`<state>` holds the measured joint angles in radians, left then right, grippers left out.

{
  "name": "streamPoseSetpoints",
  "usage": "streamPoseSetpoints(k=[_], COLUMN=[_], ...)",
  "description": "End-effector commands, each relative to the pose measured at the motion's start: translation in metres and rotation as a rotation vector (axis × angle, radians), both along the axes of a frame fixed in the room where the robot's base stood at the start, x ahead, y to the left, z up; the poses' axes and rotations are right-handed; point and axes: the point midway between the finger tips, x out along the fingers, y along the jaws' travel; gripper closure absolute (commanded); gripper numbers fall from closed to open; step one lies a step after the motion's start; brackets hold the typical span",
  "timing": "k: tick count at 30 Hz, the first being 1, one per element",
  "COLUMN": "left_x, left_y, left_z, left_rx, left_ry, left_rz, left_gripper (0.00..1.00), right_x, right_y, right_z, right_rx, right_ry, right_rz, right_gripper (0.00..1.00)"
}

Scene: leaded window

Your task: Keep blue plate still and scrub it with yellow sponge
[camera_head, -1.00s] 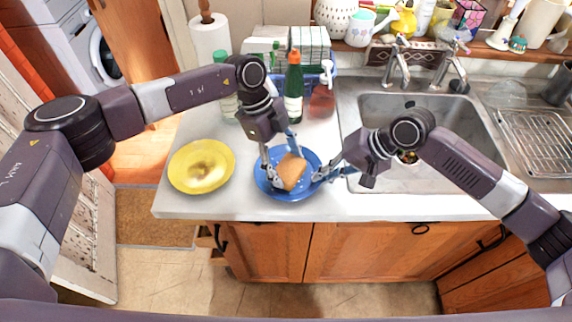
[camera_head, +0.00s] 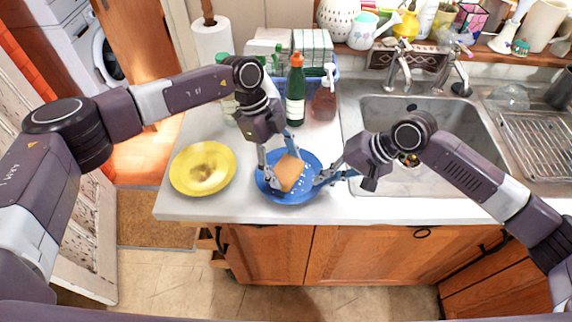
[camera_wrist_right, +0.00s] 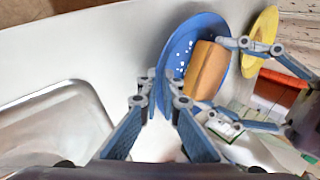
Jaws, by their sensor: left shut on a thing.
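The blue plate (camera_head: 297,195) lies on the white counter left of the sink, with white specks on its face. It also shows in the wrist view (camera_wrist_right: 176,50). The sponge (camera_head: 289,173), orange-yellow, is over the plate and seems to touch it; the wrist view shows its broad side (camera_wrist_right: 207,70). My left gripper (camera_head: 276,172) is shut on the sponge from above; its fingers also show in the wrist view (camera_wrist_right: 250,80). My right gripper (camera_head: 320,178) is at the plate's right rim. In the wrist view its fingertips (camera_wrist_right: 164,85) sit close together at the rim; their grip is unclear.
A yellow plate (camera_head: 202,168) with brown stains lies to the left. Behind stand a green bottle (camera_head: 296,95), an amber bottle (camera_head: 324,102) and a paper towel roll (camera_head: 211,42). The sink (camera_head: 440,115) is to the right. The counter's front edge is close to the blue plate.

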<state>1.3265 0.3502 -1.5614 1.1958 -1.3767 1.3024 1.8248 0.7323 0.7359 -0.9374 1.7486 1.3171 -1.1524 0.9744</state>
Motion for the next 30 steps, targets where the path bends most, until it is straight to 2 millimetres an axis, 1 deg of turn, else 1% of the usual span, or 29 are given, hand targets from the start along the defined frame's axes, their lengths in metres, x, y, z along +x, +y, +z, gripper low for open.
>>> streamPoseSetpoints(k=[7,11,16,24,27,30], left_x=[0.001,0.001,0.001,0.0,-0.001,0.0], left_y=[-0.016,-0.02,-0.015,0.002,0.003,-0.001], left_z=[-0.002,-0.003,-0.003,-0.004,-0.004,-0.003], left_rx=[-0.001,-0.001,0.0,0.002,0.002,0.002], left_ry=[0.001,0.0,0.0,0.001,0.001,0.001], left_rz=[0.0,-0.001,0.001,0.001,-0.001,-0.001], left_gripper=[0.57,0.57,0.57,0.57,0.57,0.57], right_x=[0.0,0.0,0.0,0.0,0.0,0.0], right_y=[-0.001,-0.001,-0.001,-0.001,-0.002,-0.002], right_z=[-0.001,-0.001,-0.001,-0.001,-0.001,-0.001], right_rx=[-0.003,-0.003,-0.003,-0.004,-0.004,-0.004], right_ry=[0.001,0.001,0.0,0.001,0.001,0.001], right_rz=[-0.001,-0.001,-0.001,-0.001,-0.001,-0.001], right_gripper=[1.0,1.0,1.0,1.0,1.0,1.0])
